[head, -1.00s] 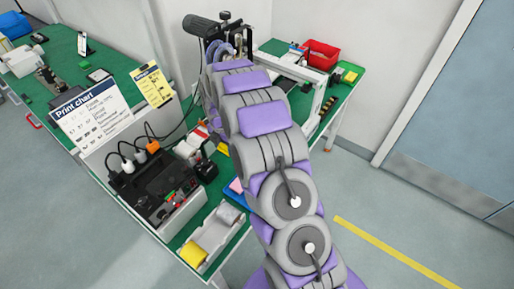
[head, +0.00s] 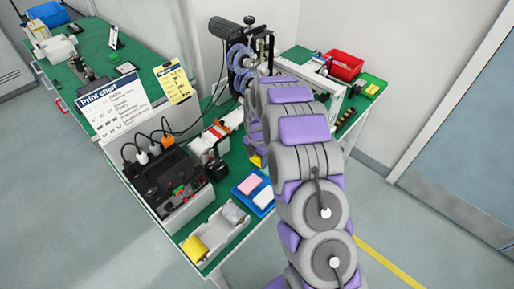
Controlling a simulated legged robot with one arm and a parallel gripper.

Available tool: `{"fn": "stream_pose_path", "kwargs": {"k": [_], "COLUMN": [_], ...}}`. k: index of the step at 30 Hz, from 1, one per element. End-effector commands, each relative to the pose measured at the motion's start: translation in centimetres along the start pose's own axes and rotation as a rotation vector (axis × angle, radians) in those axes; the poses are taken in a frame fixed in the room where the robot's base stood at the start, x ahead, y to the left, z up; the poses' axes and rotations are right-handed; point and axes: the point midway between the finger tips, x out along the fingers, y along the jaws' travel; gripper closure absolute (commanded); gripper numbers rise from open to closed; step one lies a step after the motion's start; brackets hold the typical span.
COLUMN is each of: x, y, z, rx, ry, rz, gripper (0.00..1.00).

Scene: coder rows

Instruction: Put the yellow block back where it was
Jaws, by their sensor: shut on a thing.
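My arm reaches forward over the green bench, and its end bends down behind its own links. My gripper (head: 259,155) shows only in part there, with its fingers mostly hidden. It is shut on a yellow block (head: 256,161), of which a small patch shows just left of the arm. I cannot tell whether the block touches the bench. A blue tray (head: 239,191) with a pink and a whitish block in it lies on the bench, nearer than the gripper.
A white tray (head: 226,238) with a yellow and a grey piece sits at the bench's near end. A dark machine (head: 165,180) and red-white items (head: 212,138) stand to the left. A coder with purple reels (head: 240,57) and a red bin (head: 345,66) are behind.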

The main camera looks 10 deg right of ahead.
Motion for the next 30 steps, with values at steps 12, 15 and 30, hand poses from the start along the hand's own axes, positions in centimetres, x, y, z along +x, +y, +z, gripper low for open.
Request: {"fn": "stream_pose_path", "kwargs": {"k": [12,15,30], "x": [0.6,0.8,1.1], "y": [4.4,5.2,6.7], "z": [4.0,4.6,6.9], "rx": [0.001,0.002,0.002], "ry": [-0.006,-0.004,0.000], "rz": [0.003,-0.003,0.001], "gripper": [0.68,0.68,0.68]}}
